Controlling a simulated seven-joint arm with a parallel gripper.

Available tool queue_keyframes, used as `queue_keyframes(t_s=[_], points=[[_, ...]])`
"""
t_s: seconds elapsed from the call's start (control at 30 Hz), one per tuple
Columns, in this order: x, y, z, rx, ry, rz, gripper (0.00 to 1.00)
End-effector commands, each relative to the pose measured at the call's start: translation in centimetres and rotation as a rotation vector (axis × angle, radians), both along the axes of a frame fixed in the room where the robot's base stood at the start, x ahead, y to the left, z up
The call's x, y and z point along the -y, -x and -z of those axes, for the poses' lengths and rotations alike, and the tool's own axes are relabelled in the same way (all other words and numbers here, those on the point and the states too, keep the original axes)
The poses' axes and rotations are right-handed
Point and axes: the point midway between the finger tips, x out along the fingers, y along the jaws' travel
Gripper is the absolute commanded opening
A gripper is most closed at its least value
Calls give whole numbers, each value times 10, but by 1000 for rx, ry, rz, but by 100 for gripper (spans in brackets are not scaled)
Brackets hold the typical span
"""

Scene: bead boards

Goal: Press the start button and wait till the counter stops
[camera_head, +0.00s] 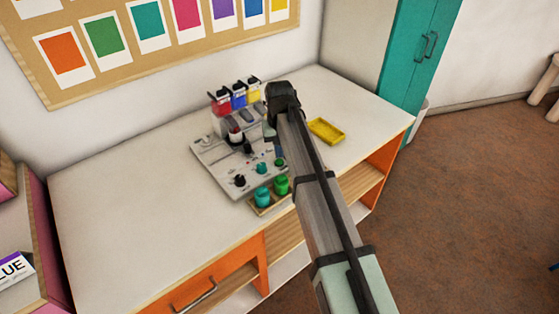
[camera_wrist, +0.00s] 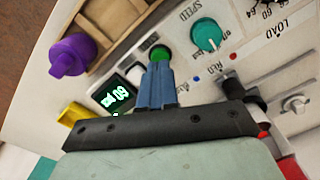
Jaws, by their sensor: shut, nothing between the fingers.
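The bead board machine (camera_head: 212,158) is a pale panel on the white desk. In the wrist view a green round button (camera_wrist: 159,52) sits on the panel, with a small dark display (camera_wrist: 116,99) showing lit greenish digits beside it. The digits are tilted and hard to read for certain. My gripper (camera_wrist: 157,68) is shut and empty, its blue fingers close together with their tips at the near edge of the green button. I cannot tell whether they touch it. In the head view my arm covers part of the panel, and my fingertips are hidden.
A teal SPEED knob (camera_wrist: 207,36) is right of the button. A purple knobbed piece (camera_wrist: 71,56) stands by a wooden tray (camera_wrist: 112,12). In the head view a yellow tray (camera_head: 326,131) lies right of my arm. The desk's left side (camera_head: 130,200) is clear.

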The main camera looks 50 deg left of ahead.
Motion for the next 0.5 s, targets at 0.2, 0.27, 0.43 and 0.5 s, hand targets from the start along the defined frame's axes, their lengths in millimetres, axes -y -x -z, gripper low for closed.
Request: queue_keyframes(t_s=[0.2,0.27,0.43,0.5], points=[[0,0,-15,1,-1,0,0],[0,0,-19,1,-1,0,0],[0,0,-29,1,-1,0,0],[-1,0,-34,1,-1,0,0]])
